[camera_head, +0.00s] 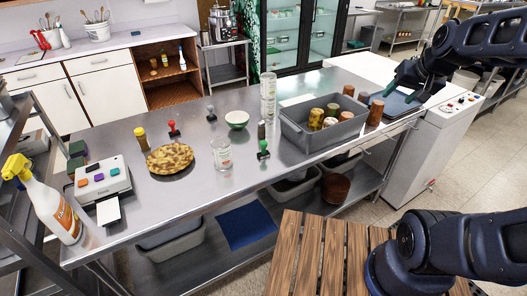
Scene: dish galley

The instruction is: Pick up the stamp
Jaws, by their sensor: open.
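Three small stamp-like objects with knob handles stand upright on the steel table (300,165). One is a red stamp (172,129), left of centre behind the pie. One is a grey-blue stamp (211,114), farther back. One is a green stamp (263,150), near the front edge beside the glass jar. The picture does not settle which one is meant. My gripper (388,94) is at the upper right, above the table's right end, far from all three. Its jaws are open, and I see nothing held between them.
A grey bin (290,130) with several jars stands right of the green stamp. A spray bottle (50,205) stands at left. The front middle is clear.

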